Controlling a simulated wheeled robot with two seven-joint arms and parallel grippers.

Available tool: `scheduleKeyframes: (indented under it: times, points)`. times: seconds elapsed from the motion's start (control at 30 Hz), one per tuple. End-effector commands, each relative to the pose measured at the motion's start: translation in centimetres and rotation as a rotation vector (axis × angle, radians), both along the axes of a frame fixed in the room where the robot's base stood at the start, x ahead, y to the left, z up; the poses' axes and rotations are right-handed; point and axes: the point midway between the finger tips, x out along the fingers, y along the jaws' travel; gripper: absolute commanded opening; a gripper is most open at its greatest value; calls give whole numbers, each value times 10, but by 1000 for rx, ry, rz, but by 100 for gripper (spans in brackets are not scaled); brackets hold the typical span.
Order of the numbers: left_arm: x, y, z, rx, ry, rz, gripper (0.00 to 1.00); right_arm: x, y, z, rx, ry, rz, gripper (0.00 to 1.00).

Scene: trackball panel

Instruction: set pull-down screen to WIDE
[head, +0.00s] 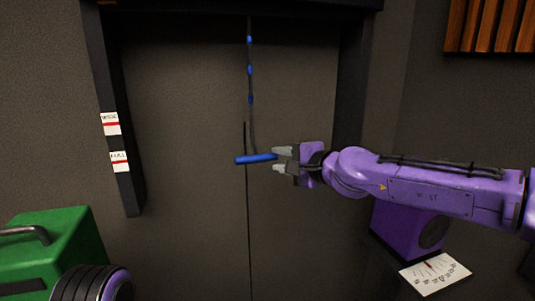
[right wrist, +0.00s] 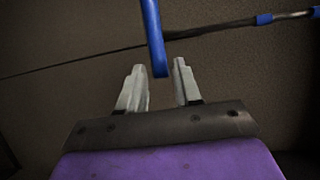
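A dark cord with blue bands (head: 250,70) hangs in the middle of the dark frame in the head view. At its lower end is a blue bar handle (head: 247,159), lying nearly level. My right gripper (head: 280,161) is at the handle's right end. In the right wrist view, the handle (right wrist: 154,35) reaches between the open fingers (right wrist: 158,80), with a gap on each side. Two white labels with red lines are on the left post. The upper label (head: 111,118) seems to read WIDE, and the lower label (head: 119,157) seems to read FULL. My left gripper is out of view.
A green case (head: 65,235) with a metal handle stands at the lower left. A purple box (head: 400,226) and a white card with a scale (head: 435,271) are below my right arm. Wooden slats (head: 490,25) are at the upper right. Space left of the handle is clear.

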Motion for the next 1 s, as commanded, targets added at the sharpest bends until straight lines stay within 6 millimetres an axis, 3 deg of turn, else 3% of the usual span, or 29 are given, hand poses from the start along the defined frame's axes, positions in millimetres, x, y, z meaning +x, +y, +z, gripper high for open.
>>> scheduleKeyframes:
  times: [0.3, 0.67, 0.77, 0.87, 1.0]
  points:
    - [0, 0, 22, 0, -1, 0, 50, 47, 37, -9, -2, 0, -7, 34]
    - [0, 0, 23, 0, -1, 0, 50, 53, 43, -13, -1, 0, -6, 34]
    - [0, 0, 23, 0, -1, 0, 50, 53, 42, -13, -1, 0, -7, 1]
    - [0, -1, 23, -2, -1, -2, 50, 53, 35, -12, 1, 0, -9, 0]
    - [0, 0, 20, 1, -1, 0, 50, 53, 41, -17, -1, 0, -7, 0]
